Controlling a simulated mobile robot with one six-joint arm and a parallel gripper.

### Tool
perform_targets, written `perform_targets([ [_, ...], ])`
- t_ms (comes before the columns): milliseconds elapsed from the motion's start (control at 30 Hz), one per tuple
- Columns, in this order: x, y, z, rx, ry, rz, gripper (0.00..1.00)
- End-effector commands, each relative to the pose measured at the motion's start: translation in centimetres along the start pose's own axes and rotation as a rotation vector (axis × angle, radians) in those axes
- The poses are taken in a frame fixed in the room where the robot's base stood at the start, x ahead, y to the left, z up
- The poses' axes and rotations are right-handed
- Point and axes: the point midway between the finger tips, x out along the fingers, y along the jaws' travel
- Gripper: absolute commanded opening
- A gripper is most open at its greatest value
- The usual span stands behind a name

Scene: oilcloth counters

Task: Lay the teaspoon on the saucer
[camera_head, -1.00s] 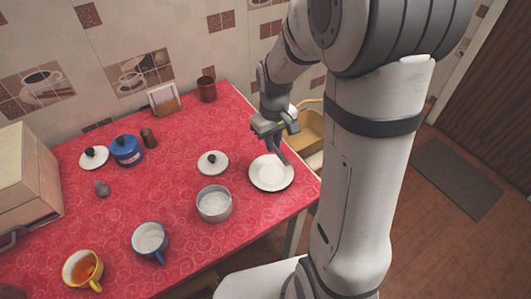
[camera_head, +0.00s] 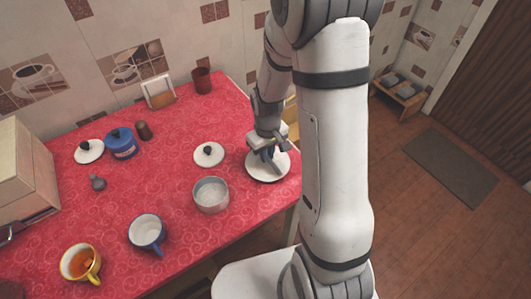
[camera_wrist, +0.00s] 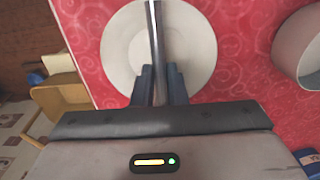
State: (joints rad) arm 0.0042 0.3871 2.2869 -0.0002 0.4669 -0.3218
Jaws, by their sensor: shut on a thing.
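The white saucer (camera_head: 265,175) lies near the right edge of the red-covered counter. In the wrist view the saucer (camera_wrist: 120,50) fills the top middle, below my gripper. My gripper (camera_head: 270,154) is over the saucer, pointing down. In the wrist view my gripper (camera_wrist: 159,76) is shut on the teaspoon (camera_wrist: 156,40), a narrow metallic strip between the fingers. I cannot tell whether the spoon touches the saucer.
A metal pot (camera_head: 211,196) stands left of the saucer, with a white lid (camera_head: 208,155) behind it. A blue-rimmed cup (camera_head: 146,233), a yellow cup (camera_head: 80,262) and a blue pot (camera_head: 121,144) stand further left. The counter's right edge is close to the saucer.

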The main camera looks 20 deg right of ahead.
Motion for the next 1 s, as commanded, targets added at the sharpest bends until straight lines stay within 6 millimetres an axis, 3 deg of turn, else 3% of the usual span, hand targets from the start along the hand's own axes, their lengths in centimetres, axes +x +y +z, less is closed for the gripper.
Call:
perform_targets([
  [367,1.1,0.1,0.0,0.001,0.0,0.0,0.0],
  [400,1.1,0.1,0.0,0.001,0.0,0.0,0.13],
  [667,1.0,0.1,0.0,0.002,0.0,0.0,0.34],
  [1000,0.3,0.1,0.0,0.002,0.0,0.0,0.34],
])
